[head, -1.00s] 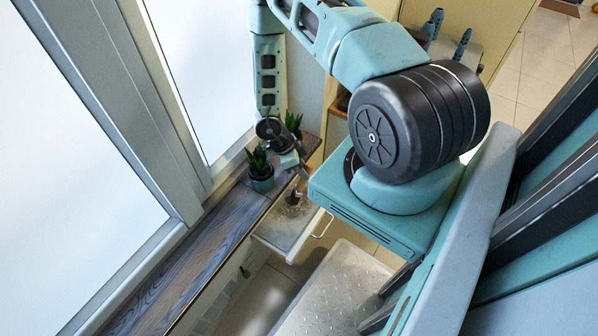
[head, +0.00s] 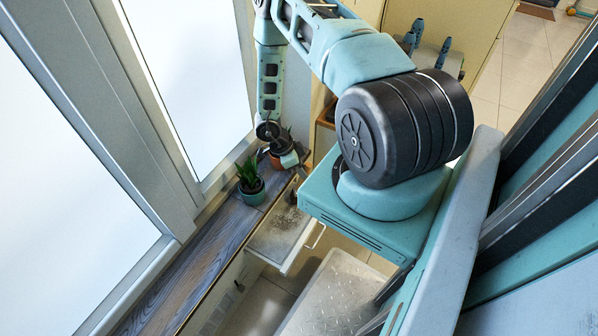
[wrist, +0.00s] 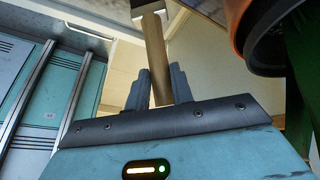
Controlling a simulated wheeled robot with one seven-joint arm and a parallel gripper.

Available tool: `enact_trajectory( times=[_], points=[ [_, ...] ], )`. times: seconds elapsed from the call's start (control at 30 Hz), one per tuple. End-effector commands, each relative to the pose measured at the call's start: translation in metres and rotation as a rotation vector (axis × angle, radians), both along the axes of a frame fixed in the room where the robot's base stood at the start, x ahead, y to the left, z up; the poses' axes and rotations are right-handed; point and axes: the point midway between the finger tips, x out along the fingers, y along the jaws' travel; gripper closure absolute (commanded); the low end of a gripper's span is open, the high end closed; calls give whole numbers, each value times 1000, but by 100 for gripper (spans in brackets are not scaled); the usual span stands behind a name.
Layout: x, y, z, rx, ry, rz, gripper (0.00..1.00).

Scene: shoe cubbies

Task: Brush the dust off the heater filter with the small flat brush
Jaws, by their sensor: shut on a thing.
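The heater filter (head: 272,243) is a pale flat panel in a white drawer-like frame below the sill in the head view. Grey-brown dust is spread over its far part, and its near part looks cleaner. My gripper (head: 299,170) is beyond the filter's far end, beside the potted plants. In the wrist view my gripper (wrist: 160,90) is shut on the wooden handle of the small flat brush (wrist: 157,58). Whether the bristles touch the filter cannot be told.
A plant in a green pot (head: 252,190) stands on the wooden sill (head: 205,255). A plant in a terracotta pot is behind my gripper; this pot (wrist: 258,30) is very close in the wrist view. A metal tread plate (head: 325,295) lies near the filter.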

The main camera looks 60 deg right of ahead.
Motion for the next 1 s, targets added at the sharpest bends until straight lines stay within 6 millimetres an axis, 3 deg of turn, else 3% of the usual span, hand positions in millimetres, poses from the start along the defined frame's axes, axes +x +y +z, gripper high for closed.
enact_trajectory(
  times=[0.23,0.63,1.0],
  points=[
    [1,-19,0,-1,0,-2,100],
    [-16,-21,-1,0,2,1,100],
    [-19,4,0,2,2,2,100]
  ],
)
